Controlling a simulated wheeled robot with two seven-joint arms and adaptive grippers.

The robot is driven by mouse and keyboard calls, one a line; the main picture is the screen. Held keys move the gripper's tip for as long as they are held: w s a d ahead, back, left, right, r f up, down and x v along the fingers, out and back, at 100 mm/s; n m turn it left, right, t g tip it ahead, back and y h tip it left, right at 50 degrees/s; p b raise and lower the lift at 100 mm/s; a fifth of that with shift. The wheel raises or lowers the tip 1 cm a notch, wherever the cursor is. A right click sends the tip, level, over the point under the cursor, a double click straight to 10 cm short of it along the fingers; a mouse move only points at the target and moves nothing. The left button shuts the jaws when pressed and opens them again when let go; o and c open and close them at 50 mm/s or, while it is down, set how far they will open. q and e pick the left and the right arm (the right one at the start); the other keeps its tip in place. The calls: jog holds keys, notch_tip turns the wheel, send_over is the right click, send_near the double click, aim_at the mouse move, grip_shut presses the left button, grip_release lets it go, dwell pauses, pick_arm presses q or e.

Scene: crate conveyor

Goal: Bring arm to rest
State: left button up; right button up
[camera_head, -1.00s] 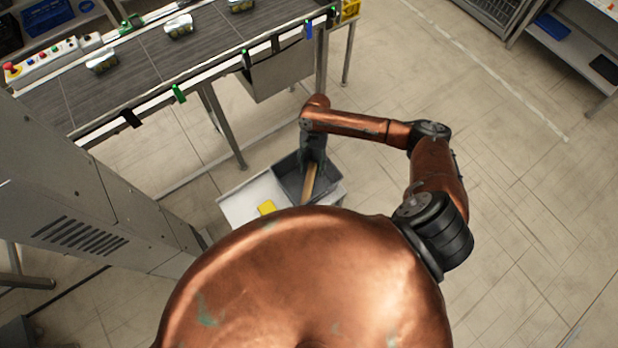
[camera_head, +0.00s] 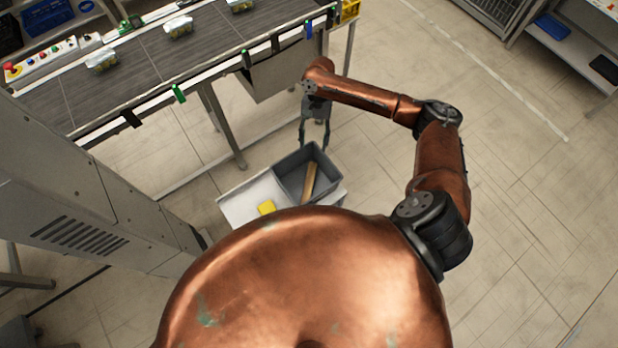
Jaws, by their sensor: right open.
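My right arm (camera_head: 440,165), copper-coloured with dark joints, reaches from my body out to the right and bends back over the floor toward the conveyor. Its gripper (camera_head: 314,143) points down with two dark fingers apart, open and empty. The fingertips show at the far edge of a grey bin (camera_head: 291,178); I cannot tell how high above it they are. A brown wooden-looking piece (camera_head: 310,180) lies in the bin. My left gripper is not in view.
The bin stands on a white table (camera_head: 240,203) with a yellow item (camera_head: 266,207). The conveyor (camera_head: 140,65) carries several wrapped packs (camera_head: 178,27) at the upper left. A grey metal cabinet (camera_head: 85,190) stands left. The floor at the right (camera_head: 540,220) is clear.

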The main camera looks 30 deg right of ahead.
jog(key=shift+f, duration=0.1)
jog(key=s+a+f+n+t, duration=0.4)
jog(key=s+a+f+n, duration=0.4)
jog(key=s+a+f, duration=0.15)
jog(key=s+d+r+t+h, duration=0.3)
jog(key=s+d+r+h, duration=0.1)
jog(key=s+d, duration=1)
notch_tip(320, 180, down, 31)
jog(key=s+a+n+g, duration=0.1)
jog(key=s, duration=0.2)
jog(key=s+f+g+b, duration=0.1)
jog(key=s+f, duration=1.5)
jog(key=s, duration=0.2)
jog(key=shift+s+f+n+g+y, duration=0.25)
jog(key=shift+f+n+g+y, duration=0.05)
jog(key=shift+y, duration=0.1)
jog(key=shift+a, duration=0.15)
jog(key=shift+c, duration=0.5)
